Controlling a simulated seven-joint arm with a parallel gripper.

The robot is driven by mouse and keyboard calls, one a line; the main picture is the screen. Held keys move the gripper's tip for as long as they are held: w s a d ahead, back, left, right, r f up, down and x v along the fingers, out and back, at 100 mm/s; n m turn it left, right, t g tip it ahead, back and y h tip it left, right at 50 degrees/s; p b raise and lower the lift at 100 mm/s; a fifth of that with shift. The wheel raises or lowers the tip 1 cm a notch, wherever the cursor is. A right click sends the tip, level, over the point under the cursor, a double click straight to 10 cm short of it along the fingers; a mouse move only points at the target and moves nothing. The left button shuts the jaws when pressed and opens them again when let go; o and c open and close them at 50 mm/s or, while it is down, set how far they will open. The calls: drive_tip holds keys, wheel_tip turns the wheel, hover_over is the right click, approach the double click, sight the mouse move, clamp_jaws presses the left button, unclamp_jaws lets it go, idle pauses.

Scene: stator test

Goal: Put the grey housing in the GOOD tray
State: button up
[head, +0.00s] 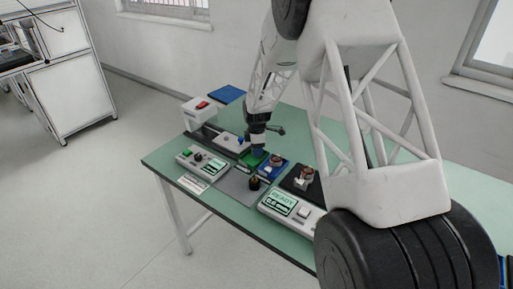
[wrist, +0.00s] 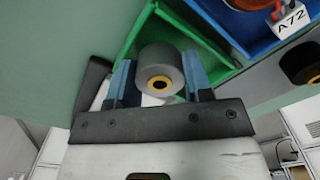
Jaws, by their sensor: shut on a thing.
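The grey housing (wrist: 160,67), a grey cylinder with a brass-coloured ring at its centre, sits between the blue fingers of my gripper (wrist: 161,82) in the wrist view. My gripper is shut on it. Behind it is a green tray (wrist: 138,32), and the housing appears over or inside it; I cannot tell whether it touches the floor. In the head view my gripper (head: 257,149) is down at the green tray (head: 247,164), and the housing is not clearly visible there. No GOOD label is readable on the tray.
A blue tray (wrist: 222,38) with a part and an "A72" tag adjoins the green one. A dark part (head: 255,184) stands on a grey mat. A tester reading READY (head: 290,207), a green-button unit (head: 201,160) and a black plate (head: 313,187) are nearby on the green table (head: 160,157).

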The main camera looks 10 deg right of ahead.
drive_tip(key=shift+s+f, duration=0.1)
drive_tip(key=shift+f, duration=0.6)
drive_tip(key=shift+s+f, duration=0.1)
drive_tip(key=shift+f, duration=0.2)
idle(0.5)
drive_tip(key=o, duration=0.9)
drive_tip(key=shift+o, duration=0.9)
drive_tip(key=r, duration=0.8)
drive_tip(key=shift+w+r, duration=0.2)
drive_tip(key=shift+r, duration=0.6)
drive_tip(key=shift+r, duration=0.1)
